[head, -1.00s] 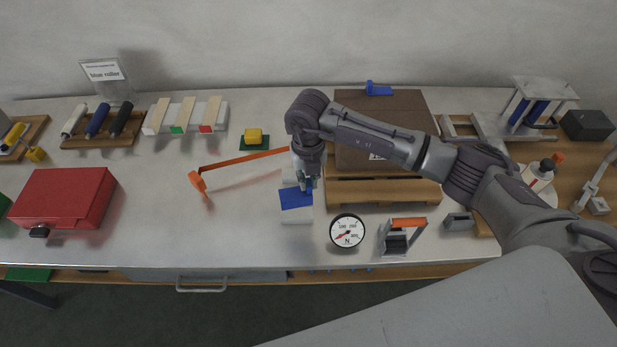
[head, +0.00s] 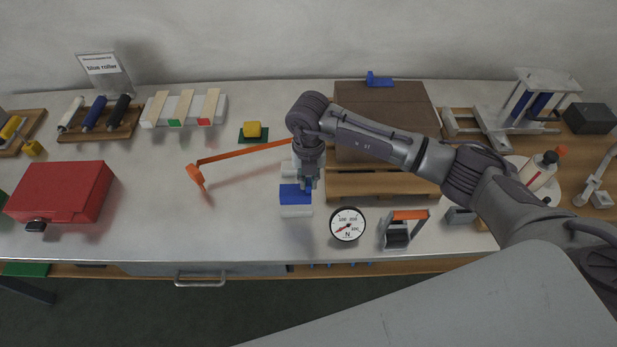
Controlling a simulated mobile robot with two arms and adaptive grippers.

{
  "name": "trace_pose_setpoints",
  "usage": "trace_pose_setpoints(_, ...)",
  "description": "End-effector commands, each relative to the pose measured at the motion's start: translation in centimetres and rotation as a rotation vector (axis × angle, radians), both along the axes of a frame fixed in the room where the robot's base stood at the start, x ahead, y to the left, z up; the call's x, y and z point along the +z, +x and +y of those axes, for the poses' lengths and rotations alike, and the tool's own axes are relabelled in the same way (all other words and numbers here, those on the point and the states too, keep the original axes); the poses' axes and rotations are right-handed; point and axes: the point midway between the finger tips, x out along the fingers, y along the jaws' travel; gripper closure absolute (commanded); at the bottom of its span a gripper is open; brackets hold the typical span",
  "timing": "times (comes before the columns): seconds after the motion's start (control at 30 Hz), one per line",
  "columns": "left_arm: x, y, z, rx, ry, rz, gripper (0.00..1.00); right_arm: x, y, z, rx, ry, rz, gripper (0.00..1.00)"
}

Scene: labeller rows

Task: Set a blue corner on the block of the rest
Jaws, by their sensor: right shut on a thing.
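My right gripper (head: 306,183) points down at the middle of the bench and is shut on a blue corner (head: 292,194). The blue corner is at the near end of a white block (head: 296,211); I cannot tell whether it touches the block or hangs just above it. More white shows behind the blue piece, partly hidden by the gripper. My left gripper is out of view.
An orange bar (head: 243,154) runs left of the gripper. A round dial (head: 347,224) and an orange-handled stand (head: 405,229) are to the front right. The brown box (head: 390,115) on a wooden pallet (head: 375,183) is close on the right. A red case (head: 62,191) lies left.

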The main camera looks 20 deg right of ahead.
Motion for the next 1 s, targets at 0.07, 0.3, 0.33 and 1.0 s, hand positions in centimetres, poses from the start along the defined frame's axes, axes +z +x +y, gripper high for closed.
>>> trace_pose_setpoints(0.07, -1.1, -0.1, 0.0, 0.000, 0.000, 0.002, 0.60, -1.3, 0.0, 0.0, 0.001, 0.000, 0.000, 1.00)
trace_pose_setpoints(0.3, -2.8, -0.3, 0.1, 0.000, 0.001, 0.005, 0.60, -3.4, 0.0, 0.0, 0.001, 0.000, 0.000, 1.00)
trace_pose_setpoints(0.33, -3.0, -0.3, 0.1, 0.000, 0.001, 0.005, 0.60, -3.6, 0.0, 0.0, 0.001, 0.000, 0.000, 1.00)
trace_pose_setpoints(1.0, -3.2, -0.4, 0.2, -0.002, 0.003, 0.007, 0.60, -3.9, 0.0, 0.0, 0.001, 0.000, 0.000, 1.00)
